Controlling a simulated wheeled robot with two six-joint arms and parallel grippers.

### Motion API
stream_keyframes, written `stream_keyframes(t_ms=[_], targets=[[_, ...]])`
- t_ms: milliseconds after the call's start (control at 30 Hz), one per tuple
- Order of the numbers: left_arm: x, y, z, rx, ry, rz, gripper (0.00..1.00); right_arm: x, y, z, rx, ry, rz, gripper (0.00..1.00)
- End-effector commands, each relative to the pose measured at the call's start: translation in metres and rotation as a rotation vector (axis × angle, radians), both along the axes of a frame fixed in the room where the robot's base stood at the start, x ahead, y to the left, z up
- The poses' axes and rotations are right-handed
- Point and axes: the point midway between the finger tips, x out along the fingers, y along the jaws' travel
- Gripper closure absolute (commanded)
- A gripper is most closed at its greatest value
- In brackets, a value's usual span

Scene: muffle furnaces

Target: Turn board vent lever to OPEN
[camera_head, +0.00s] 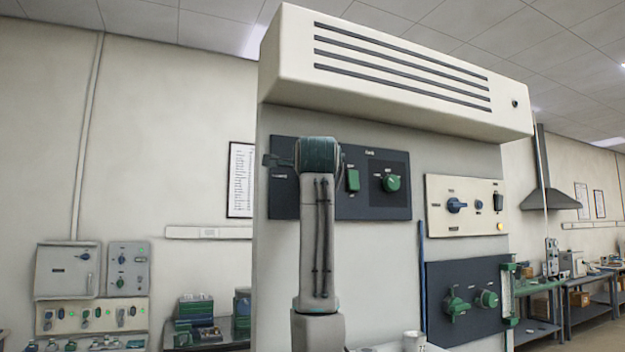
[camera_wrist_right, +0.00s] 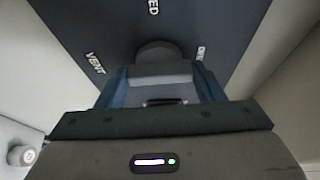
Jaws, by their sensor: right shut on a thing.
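The board vent lever shows in the right wrist view as a dark grey handle (camera_wrist_right: 160,74) on a round base, on a dark blue panel (camera_wrist_right: 205,22). A "VENT" label is at its left, letters ending in "ED" are above it, and a partly covered label is at its right. My right gripper (camera_wrist_right: 160,88) is shut on the handle, one finger at each side. In the head view my arm stands before the dark upper panel (camera_head: 375,206) and hides the lever. My left gripper is not in view.
The upper panel also carries a green switch (camera_head: 352,180) and a green knob (camera_head: 391,183). A cream panel (camera_head: 440,221) with a blue knob and a lower dark panel (camera_head: 470,270) with green knobs are at right. A white cup (camera_head: 413,341) stands below.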

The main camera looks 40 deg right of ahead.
Motion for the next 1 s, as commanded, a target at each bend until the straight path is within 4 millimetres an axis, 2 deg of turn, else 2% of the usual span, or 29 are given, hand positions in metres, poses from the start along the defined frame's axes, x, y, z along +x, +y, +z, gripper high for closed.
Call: stream_keyframes(t_ms=[533,567,667,1000], targets=[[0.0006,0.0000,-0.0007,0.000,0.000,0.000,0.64,0.0001,0.0002,0.0000,0.024,-0.007,0.001,0.61],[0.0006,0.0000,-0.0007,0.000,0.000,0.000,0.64,0.0000,0.0001,0.0000,0.024,-0.007,0.001,0.34],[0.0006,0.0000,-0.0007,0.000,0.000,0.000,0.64,0.0001,0.0002,0.0000,0.024,-0.007,0.001,0.16],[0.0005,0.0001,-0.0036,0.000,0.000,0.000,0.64,-0.0026,0.0027,-0.0009,0.023,-0.007,0.001,0.16]])
